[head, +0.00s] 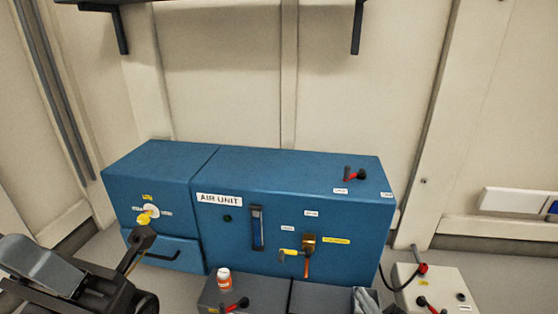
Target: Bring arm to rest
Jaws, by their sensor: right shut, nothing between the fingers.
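A dark arm and gripper of mine show in the lower left corner of the head view.
Grey boxes (262,290) stand before the unit, with an orange-and-white jar (224,279) and a red-handled lever (236,304) on them. A pale box (446,288) with a black cable stands at right. A dark shelf (235,2) hangs above. The unit's top is mostly clear.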

